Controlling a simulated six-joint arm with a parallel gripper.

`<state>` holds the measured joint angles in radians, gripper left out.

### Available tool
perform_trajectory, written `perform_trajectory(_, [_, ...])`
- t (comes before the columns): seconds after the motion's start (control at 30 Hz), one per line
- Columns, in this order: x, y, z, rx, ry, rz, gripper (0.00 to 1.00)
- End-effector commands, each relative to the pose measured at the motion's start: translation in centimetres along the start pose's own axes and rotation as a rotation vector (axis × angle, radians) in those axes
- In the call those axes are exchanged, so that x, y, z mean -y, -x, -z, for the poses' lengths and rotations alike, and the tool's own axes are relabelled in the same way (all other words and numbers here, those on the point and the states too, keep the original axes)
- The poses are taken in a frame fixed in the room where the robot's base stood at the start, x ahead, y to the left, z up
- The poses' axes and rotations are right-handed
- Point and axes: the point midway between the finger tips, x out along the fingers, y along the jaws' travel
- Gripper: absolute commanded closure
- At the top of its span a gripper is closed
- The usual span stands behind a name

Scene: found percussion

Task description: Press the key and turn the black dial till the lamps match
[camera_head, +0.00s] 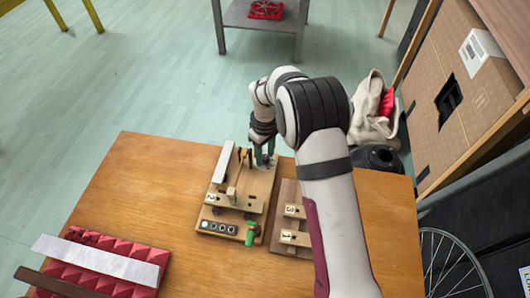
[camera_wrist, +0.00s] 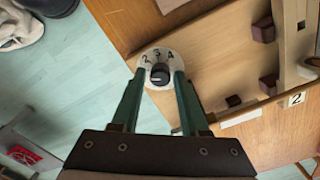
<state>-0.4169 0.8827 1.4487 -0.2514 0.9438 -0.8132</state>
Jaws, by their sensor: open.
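A black dial (camera_wrist: 159,73) sits on a round white plate marked with numerals, of which 2, 3 and 4 show, at a corner of the wooden board (camera_head: 262,187). My gripper (camera_wrist: 161,76) is open, its green fingertips on either side of the dial. I cannot tell whether they touch it. A long white bar (camera_head: 222,162), perhaps the key, lies along the board's left side. A dark strip of several small round lamps (camera_head: 218,227) is at its near end; which are lit is unclear.
A green clamp-like piece (camera_head: 250,235) stands right of the lamps. Another wooden board with labels 3 and 1 (camera_head: 286,235) lies to the right, partly behind my arm. Red pyramid foam (camera_head: 138,255) is at the near left. The tabletop (camera_head: 140,190) left of the board is clear.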

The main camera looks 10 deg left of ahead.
Motion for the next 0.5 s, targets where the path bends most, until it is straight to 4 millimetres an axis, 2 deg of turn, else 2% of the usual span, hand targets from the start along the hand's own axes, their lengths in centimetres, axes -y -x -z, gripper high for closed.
perform_trajectory(0.2, [0.00,-0.04,0.00,0.000,0.000,0.000,0.56])
perform_trajectory(0.27, [0.00,-0.03,0.00,0.000,0.000,0.000,0.65])
perform_trajectory(0.43, [0.00,-0.01,0.00,0.000,0.000,0.000,0.95])
perform_trajectory(0.47, [0.00,-0.01,0.00,0.000,0.000,0.000,1.00])
perform_trajectory(0.5, [0.00,-0.01,0.00,0.000,0.000,0.000,1.00])
